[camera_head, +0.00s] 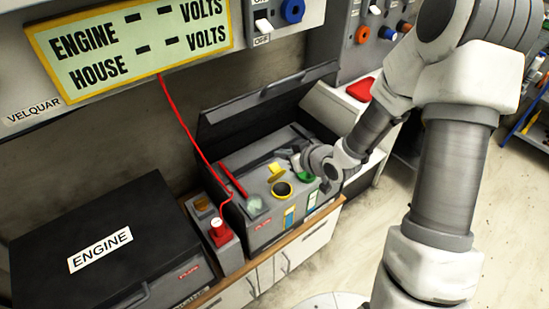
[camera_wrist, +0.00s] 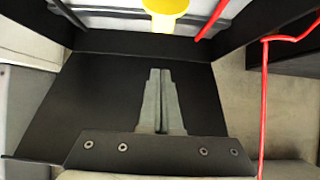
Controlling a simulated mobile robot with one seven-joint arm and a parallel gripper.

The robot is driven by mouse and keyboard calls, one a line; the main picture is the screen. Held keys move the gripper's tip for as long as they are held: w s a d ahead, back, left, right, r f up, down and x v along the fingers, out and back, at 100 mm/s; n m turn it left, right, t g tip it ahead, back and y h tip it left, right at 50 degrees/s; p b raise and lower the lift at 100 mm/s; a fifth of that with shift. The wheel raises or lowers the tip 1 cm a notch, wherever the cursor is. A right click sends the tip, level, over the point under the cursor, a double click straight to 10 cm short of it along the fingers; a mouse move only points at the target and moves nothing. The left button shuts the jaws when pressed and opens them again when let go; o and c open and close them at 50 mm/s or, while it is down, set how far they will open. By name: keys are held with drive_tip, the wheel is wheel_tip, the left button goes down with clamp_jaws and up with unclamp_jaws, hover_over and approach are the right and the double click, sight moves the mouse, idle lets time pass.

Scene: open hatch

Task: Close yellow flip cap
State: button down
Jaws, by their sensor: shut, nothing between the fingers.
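The yellow flip cap (camera_head: 276,170) stands open on top of the grey battery box, behind a dark round filler hole with a yellow rim (camera_head: 282,189). In the wrist view the yellow cap (camera_wrist: 165,10) shows at the top edge, partly cut off. My gripper (camera_head: 296,160) is above the box, just right of the yellow cap. In the wrist view my gripper's fingers (camera_wrist: 160,72) are together and empty, apart from the cap in the picture. Whether they touch anything cannot be told from the head view.
The box's dark lid (camera_head: 262,98) stands open behind it. A green cap (camera_head: 304,177) is close to my gripper. A red cable (camera_head: 188,140) hangs down left of the yellow cap, and a red bar (camera_head: 233,180) lies on the box. A black ENGINE box (camera_head: 130,215) stands left.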

sight(274, 166)
drive_tip(key=b+x, duration=0.2)
drive_tip(key=x, duration=0.8)
drive_tip(key=shift+s+d+f, duration=0.25)
drive_tip(key=shift+s+d, duration=0.25)
drive_tip(key=shift+s, duration=0.3)
drive_tip(key=shift+s+d+f, duration=0.25)
drive_tip(key=shift+s+d, duration=0.25)
drive_tip(key=shift+s, duration=0.3)
drive_tip(key=shift+f+b, duration=0.1)
drive_tip(key=shift+b, duration=0.3)
drive_tip(key=shift+s+d+t, duration=0.1)
drive_tip(key=shift+s+t, duration=0.05)
drive_tip(key=shift+t, duration=0.15)
